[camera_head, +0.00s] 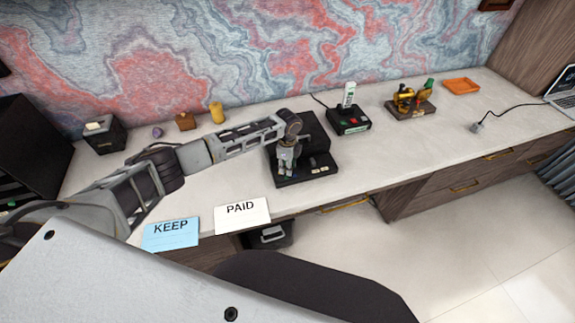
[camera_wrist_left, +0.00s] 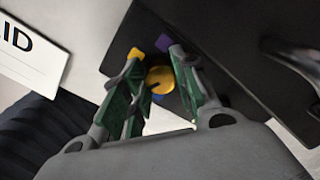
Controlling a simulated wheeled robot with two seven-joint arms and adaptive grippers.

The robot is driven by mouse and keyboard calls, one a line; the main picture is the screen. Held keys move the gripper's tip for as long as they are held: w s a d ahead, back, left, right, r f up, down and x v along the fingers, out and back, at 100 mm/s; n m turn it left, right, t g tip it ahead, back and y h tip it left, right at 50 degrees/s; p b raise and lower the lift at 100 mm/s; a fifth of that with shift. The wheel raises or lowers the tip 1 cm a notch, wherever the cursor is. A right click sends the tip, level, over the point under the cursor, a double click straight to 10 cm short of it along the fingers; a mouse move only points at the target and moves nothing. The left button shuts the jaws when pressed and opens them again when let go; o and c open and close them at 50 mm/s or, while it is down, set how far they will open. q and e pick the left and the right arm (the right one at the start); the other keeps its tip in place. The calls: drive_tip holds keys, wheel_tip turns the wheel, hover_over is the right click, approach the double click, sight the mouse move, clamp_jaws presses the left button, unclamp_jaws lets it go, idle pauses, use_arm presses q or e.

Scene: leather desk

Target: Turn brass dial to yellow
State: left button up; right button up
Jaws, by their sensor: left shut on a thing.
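The brass dial (camera_wrist_left: 160,79) shows in the left wrist view, a round gold knob on a black device (camera_wrist_left: 225,75). A yellow mark (camera_wrist_left: 136,43) and a purple mark (camera_wrist_left: 164,43) lie beyond it at the top. A small dark mark shows on the dial's lower left side. My left gripper (camera_wrist_left: 155,78) has its green-padded fingers on either side of the dial and is shut on it. In the head view my left gripper (camera_head: 287,168) reaches down onto the black device (camera_head: 322,163) and hides the dial. My right gripper is not in view.
A blue KEEP card (camera_head: 171,236) and a white PAID card (camera_head: 242,213) lie at the desk's front edge. A black box with a white remote (camera_head: 348,96), a brass item on a base (camera_head: 408,101) and an orange tray (camera_head: 462,86) stand to the right.

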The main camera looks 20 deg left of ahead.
use_arm(q)
drive_tip(key=m, duration=0.6)
drive_tip(key=shift+w+r+m, duration=0.1)
drive_tip(key=shift+m, duration=0.2)
drive_tip(key=m, duration=0.6)
drive_tip(key=shift+d+m, duration=0.1)
drive_tip(key=shift+m, duration=0.3)
drive_tip(key=shift+w, duration=0.1)
drive_tip(key=o, duration=0.7)
drive_tip(key=shift+o, duration=0.2)
wheel_tip(320, 180, up, 12)
idle(0.5)
idle(0.6)
